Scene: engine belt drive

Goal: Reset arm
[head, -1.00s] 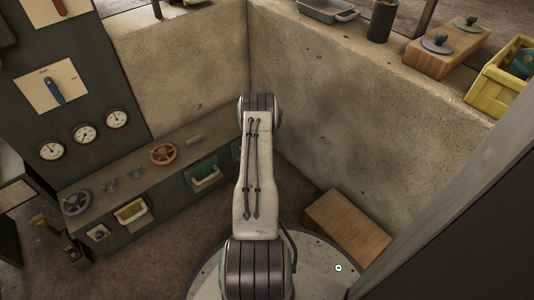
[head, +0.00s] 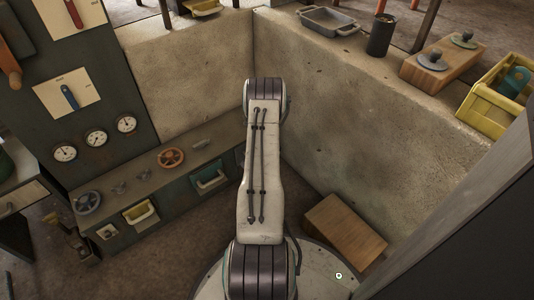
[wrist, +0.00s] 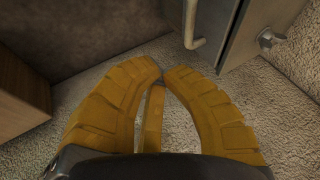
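My arm (head: 263,180) stands in the middle of the head view, pale with dark ribbed joints and two black cables along its link. My gripper is hidden in the head view. In the wrist view, my gripper (wrist: 164,74) shows yellow segmented fingers curving inward, with their tips close together. A further finger shows between them. Nothing is visible between the fingers. The tips are over a pale speckled floor.
Left are a panel with levers and gauges (head: 95,137) and a low bench with a red handwheel (head: 171,157). A concrete wall (head: 370,120) carries a yellow crate (head: 482,109). A wooden box (head: 345,229) lies right of my arm. A metal handle (wrist: 190,25) is near the fingers.

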